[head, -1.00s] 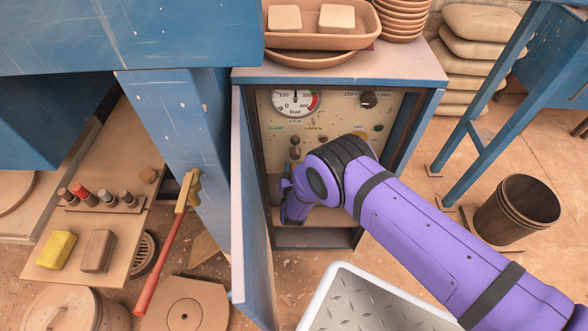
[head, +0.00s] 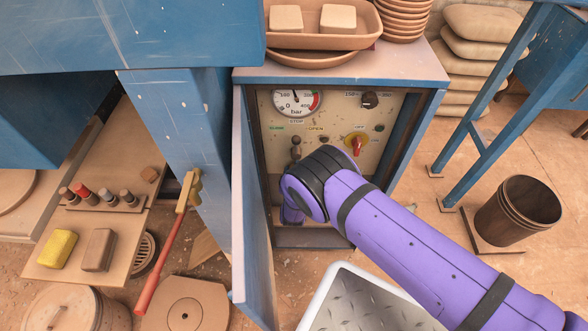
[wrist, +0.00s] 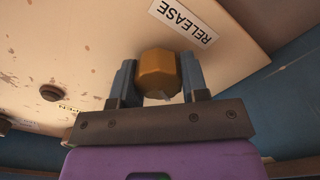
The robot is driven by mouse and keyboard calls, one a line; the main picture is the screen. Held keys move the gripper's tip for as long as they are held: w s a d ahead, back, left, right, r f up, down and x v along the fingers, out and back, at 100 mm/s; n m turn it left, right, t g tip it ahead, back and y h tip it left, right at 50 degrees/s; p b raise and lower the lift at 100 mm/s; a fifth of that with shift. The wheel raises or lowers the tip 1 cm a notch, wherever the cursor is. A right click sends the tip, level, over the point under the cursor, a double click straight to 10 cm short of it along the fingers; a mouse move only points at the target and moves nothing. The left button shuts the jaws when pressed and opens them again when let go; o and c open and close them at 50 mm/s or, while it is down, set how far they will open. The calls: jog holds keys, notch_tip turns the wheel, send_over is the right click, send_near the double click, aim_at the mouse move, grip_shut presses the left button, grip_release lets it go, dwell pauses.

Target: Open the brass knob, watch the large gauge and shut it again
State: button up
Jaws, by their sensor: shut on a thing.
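In the wrist view the brass knob (wrist: 158,72), faceted and orange-brown, sits between the two fingers of my gripper (wrist: 157,82), which is shut on it. A RELEASE label (wrist: 184,22) is on the panel beside it. In the head view my arm hides the knob and the fingers, low in the open cabinet. The large gauge (head: 296,103), marked bar with a red zone at right, shows at the panel's upper left. Its top is cut off by the cabinet top. Its dark needle points up, leaning slightly left; an exact reading is too small to tell.
The panel also carries a red-handled rotary switch (head: 357,146), a lever (head: 296,148) and a black-rimmed small gauge or knob (head: 370,99). The cabinet door (head: 252,210) stands open at left. A bucket (head: 517,212) stands on the floor at right.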

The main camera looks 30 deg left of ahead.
jog(key=n, duration=0.5)
jog(key=shift+f, duration=0.15)
jog(key=shift+s, duration=0.1)
dwell(0.5)
jog(key=o, duration=0.9)
jog(key=shift+o, duration=0.2)
jog(key=v, duration=0.7)
jog(key=shift+s, duration=0.2)
